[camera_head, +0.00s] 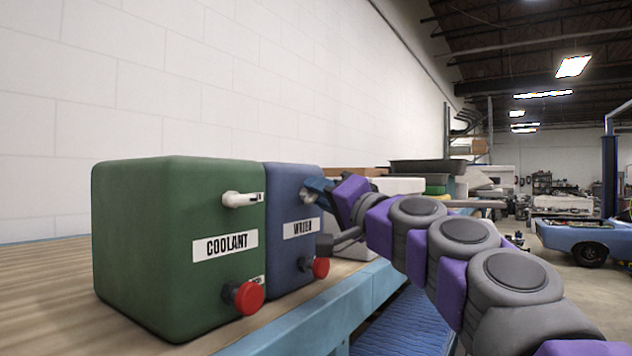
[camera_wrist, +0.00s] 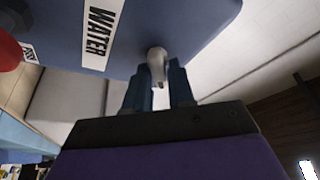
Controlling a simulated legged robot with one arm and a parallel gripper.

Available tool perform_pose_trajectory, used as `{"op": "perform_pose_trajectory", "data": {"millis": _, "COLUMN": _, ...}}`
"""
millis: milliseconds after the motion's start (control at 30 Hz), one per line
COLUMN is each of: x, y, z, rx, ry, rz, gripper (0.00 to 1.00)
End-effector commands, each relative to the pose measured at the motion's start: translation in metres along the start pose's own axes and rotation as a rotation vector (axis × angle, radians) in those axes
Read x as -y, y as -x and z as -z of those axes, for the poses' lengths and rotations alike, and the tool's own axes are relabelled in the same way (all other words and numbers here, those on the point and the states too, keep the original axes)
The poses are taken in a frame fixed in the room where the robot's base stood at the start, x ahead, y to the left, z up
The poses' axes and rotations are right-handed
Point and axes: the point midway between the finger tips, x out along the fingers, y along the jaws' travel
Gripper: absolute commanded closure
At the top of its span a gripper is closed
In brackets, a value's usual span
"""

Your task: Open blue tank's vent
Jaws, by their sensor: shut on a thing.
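The blue tank (camera_head: 288,210), labelled WATER, stands on the bench beside the green tank. My gripper (camera_head: 317,188) is at the upper part of its front face. In the wrist view the blue tank (camera_wrist: 170,30) fills the top, and its pale vent lever (camera_wrist: 156,66) sits between my gripper's fingers (camera_wrist: 160,88). The fingers are shut on this lever. In the head view the lever is mostly hidden behind my gripper. A red knob (camera_head: 320,267) is low on the blue tank's front.
The green tank (camera_head: 175,240), labelled COOLANT, stands close on the left, with a white vent lever (camera_head: 243,199) and a red knob (camera_head: 249,298). Trays and boxes (camera_head: 425,168) lie farther along the bench. The wall is behind.

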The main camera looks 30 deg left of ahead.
Motion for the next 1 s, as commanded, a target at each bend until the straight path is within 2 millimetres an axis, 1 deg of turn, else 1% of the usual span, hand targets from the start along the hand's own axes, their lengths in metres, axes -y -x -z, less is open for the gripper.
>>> {"op": "perform_pose_trajectory", "data": {"millis": 33, "x": 0.003, "y": 0.000, "z": 0.004, "rx": -0.002, "ry": -0.043, "rz": -0.022, "gripper": 1.00}}
{"op": "perform_pose_trajectory", "data": {"millis": 100, "x": 0.003, "y": 0.000, "z": 0.005, "rx": -0.003, "ry": -0.104, "rz": -0.046, "gripper": 1.00}}
{"op": "perform_pose_trajectory", "data": {"millis": 500, "x": -0.002, "y": 0.001, "z": 0.004, "rx": -0.004, "ry": -0.422, "rz": -0.180, "gripper": 1.00}}
{"op": "perform_pose_trajectory", "data": {"millis": 733, "x": -0.005, "y": 0.001, "z": 0.002, "rx": -0.003, "ry": -0.547, "rz": -0.232, "gripper": 1.00}}
{"op": "perform_pose_trajectory", "data": {"millis": 1000, "x": -0.007, "y": 0.002, "z": 0.001, "rx": -0.004, "ry": -0.620, "rz": -0.261, "gripper": 1.00}}
